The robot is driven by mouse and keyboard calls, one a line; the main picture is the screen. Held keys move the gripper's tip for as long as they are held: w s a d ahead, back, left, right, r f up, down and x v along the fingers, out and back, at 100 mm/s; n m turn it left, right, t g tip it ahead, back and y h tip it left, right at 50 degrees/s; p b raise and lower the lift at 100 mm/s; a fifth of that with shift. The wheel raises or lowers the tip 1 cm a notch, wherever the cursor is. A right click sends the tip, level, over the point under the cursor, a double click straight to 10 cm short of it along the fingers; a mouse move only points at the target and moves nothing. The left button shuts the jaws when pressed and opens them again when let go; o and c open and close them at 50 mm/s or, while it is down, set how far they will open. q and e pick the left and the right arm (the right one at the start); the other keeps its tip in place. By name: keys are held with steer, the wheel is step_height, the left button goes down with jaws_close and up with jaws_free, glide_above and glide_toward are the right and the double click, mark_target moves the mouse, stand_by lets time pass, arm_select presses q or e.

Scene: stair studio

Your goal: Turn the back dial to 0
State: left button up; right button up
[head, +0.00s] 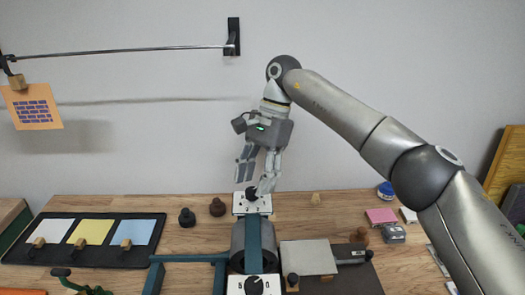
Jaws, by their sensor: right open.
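The back dial (252,194) is a black knob on a small white plate with dark marks, at the far end of a teal bar over a dark grey cylinder. My right gripper (257,180) points down just above it, open, with one finger left of the knob and one to its right. I cannot tell whether the fingers touch the knob. Part of the plate is hidden by the right finger, and the dial's reading is too small to make out. A second dial (254,286) sits on a white plate at the near end of the bar. My left gripper is out of view.
A black tray (105,258) with white, yellow and blue cards lies left. Two dark knobs (187,218) stand left of the back dial. A grey plate (308,258) on a dark base stands right. A pink block (381,216) and small items lie further right. A rail (130,51) crosses the wall.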

steer(key=v, duration=1)
stand_by(0.5)
